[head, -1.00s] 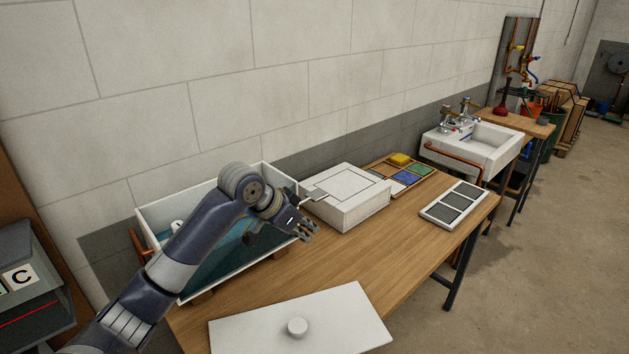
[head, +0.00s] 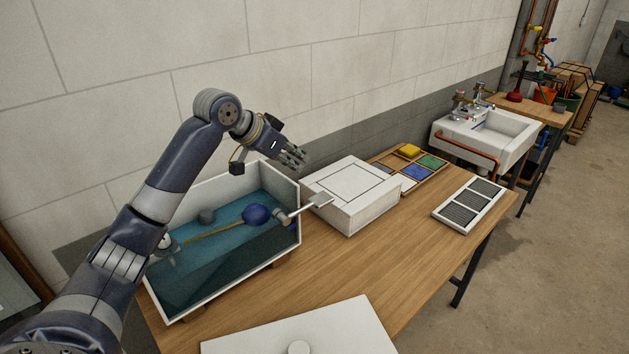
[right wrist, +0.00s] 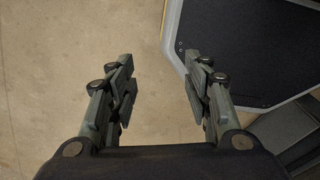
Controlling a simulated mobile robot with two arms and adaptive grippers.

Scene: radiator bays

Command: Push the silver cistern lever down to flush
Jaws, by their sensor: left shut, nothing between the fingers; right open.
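The white open cistern (head: 292,235) stands on the wooden bench in the head view, with blue-green water and a blue float (head: 256,214) on a brass rod inside. The silver lever (head: 308,206) sticks out from the cistern's right end and ends in a flat paddle beside the white box. My left gripper (head: 300,161) is shut and empty, raised above the cistern's back right corner and apart from the lever. My right gripper (right wrist: 160,88) is open and empty over the floor in the right wrist view.
A white lidded box (head: 350,205) stands close to the lever. A white lid with a knob (head: 340,325) lies at the bench front. A tray of coloured pads (head: 427,173), a grille (head: 469,203) and a sink (head: 510,135) are farther right. Mid-bench is clear.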

